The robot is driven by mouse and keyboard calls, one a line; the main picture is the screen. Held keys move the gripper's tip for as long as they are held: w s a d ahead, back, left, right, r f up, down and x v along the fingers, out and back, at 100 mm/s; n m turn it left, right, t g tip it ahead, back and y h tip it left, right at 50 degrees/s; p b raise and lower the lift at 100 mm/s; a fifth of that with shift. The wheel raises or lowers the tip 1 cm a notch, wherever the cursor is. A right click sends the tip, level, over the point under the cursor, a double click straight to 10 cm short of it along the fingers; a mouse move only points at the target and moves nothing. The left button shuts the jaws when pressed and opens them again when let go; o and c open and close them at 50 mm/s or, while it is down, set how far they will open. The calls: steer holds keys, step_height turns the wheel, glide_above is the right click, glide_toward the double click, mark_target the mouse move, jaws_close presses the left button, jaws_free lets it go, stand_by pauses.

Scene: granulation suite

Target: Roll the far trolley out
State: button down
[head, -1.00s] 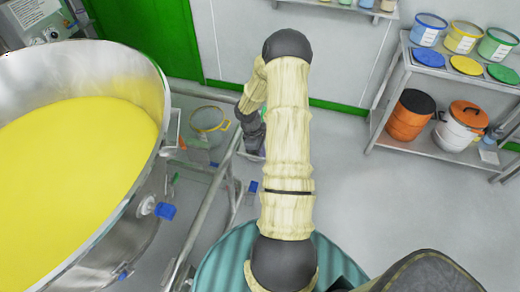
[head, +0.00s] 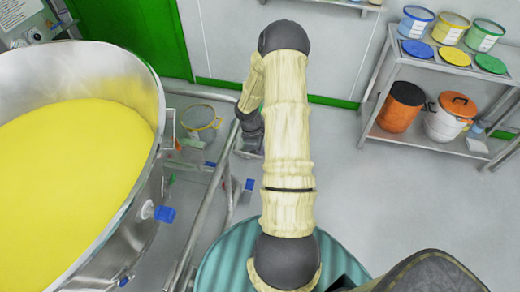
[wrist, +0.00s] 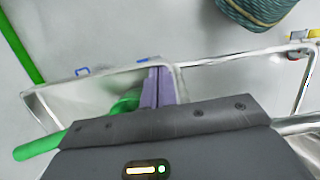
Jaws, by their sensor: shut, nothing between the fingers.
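A pale tubular metal frame (head: 217,190), which looks like the trolley, stands right of a big steel bowl of yellow material (head: 75,150). Its lower parts are partly hidden by the bowl and my arm. In the wrist view, light metal rails (wrist: 225,58) run across beyond my gripper. My gripper (wrist: 160,72) shows two purple fingers close together, shut with nothing between them, at the near rail; I cannot tell whether they touch it. In the head view my gripper is mostly hidden behind my forearm, near the frame's far end.
A green rod (wrist: 38,146) and a green rounded thing (wrist: 125,103) lie by the gripper. A steel shelf (head: 420,139) with tubs stands at the right. The floor (head: 400,200) between shelf and arm is clear.

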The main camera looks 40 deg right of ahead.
steer(key=shift+s+d+f+g, duration=0.1)
steer(key=shift+s+d+g, duration=0.05)
steer(key=shift+s+d, duration=0.35)
steer(key=shift+s+d+f+g, duration=0.15)
steer(key=shift+s+d, duration=0.1)
steer(key=shift+s, duration=0.35)
steer(key=w+a+p+v, duration=0.1)
steer(key=p+v, duration=0.7)
steer(key=v, duration=0.3)
steer(key=shift+w+a+f, duration=0.25)
steer(key=shift+w+a, duration=0.05)
steer(key=shift+w, duration=0.1)
steer(key=s+a+r+m+t, duration=0.2)
steer(key=s+a+r+m, duration=0.2)
steer(key=a+r, duration=0.7)
steer(key=s+a+r+m+t+y, duration=0.1)
steer(key=s+a+r+m+t, duration=0.2)
steer(key=s+a+r, duration=0.3)
steer(key=a+r+m, duration=0.1)
steer(key=a+r, duration=0.3)
steer(key=r, duration=0.2)
steer(key=shift+a+y, duration=0.3)
steer(key=shift+a, duration=0.1)
